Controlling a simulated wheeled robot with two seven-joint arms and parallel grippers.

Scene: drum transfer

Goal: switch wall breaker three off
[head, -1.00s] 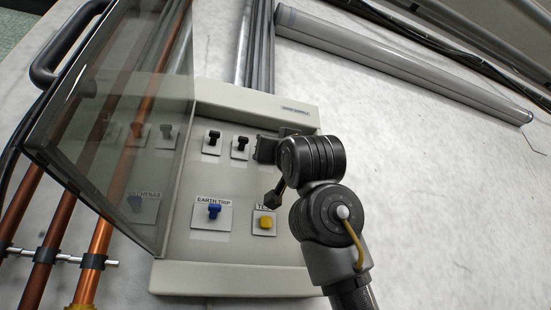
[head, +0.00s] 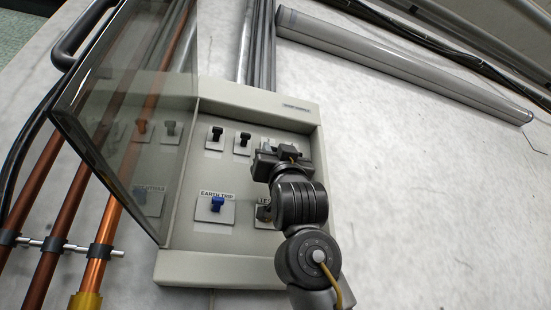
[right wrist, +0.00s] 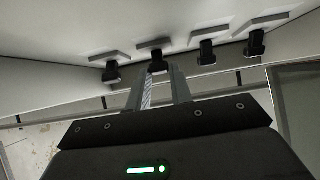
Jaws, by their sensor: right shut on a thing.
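The pale breaker panel (head: 190,270) has a top row of black breaker levers. The first lever (head: 216,134) and second lever (head: 242,139) from the left show clear of my right gripper (head: 278,157). The gripper covers the rest of the row. The right wrist view shows several black levers in a row. There my right gripper (right wrist: 158,74) is shut on the lever second from the left (right wrist: 157,62), which matches breaker three, third from the left in the head view. Whether that lever is on or off cannot be told. My left gripper is not in view.
A clear tinted cover (head: 130,110) stands open at the panel's left. A blue earth trip switch (head: 216,204) sits below the row; the test switch beside it is mostly hidden by my arm.

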